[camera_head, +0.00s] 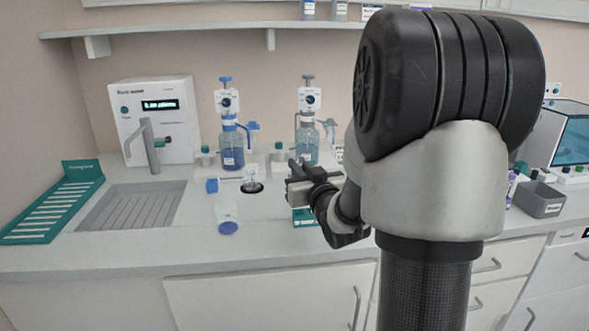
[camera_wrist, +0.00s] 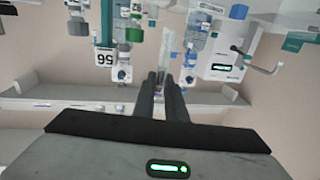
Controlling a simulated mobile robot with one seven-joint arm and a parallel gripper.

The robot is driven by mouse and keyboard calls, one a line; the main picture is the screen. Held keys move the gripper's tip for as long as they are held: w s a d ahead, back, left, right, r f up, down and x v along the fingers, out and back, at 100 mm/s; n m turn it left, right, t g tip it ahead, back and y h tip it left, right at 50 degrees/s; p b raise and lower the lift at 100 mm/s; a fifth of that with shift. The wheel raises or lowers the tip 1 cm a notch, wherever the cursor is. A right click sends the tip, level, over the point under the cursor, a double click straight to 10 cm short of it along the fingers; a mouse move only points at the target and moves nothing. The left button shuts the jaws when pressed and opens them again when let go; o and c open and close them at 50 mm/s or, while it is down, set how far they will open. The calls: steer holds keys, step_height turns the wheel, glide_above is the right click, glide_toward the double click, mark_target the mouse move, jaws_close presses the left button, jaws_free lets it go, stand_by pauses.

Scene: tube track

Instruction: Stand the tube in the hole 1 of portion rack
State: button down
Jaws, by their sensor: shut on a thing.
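My gripper (camera_head: 300,186) is above the counter, left of my arm's large black joint. In the wrist view its two dark fingers (camera_wrist: 163,76) are close together, shut on a clear, slim tube (camera_wrist: 171,46) that shows just beyond their tips. In the head view I cannot make out the tube. A small teal-fronted block (camera_head: 303,217) stands on the counter below my gripper, partly hidden by my arm. I cannot tell whether it is the portion rack, and no hole 1 can be made out.
Two pump-top bottles (camera_head: 231,145) (camera_head: 307,140) stand at the back. A clear cup with a blue base (camera_head: 228,220) is near the front. A sink (camera_head: 130,207), a teal drying rack (camera_head: 55,205) and a white machine (camera_head: 120,110) are left. A grey bin (camera_head: 541,202) is right.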

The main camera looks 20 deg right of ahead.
steer(key=shift+s+f+b, duration=0.1)
steer(key=shift+f+b, duration=1.1)
steer(key=shift+f, duration=1.1)
steer(key=shift+f+b, duration=0.4)
steer(key=shift+b, duration=0.85)
steer(key=shift+f+b, duration=0.7)
steer(key=shift+b, duration=0.2)
steer(key=shift+f+b, duration=0.3)
steer(key=shift+f, duration=0.2)
steer(key=c, duration=1.7)
jaws_free()
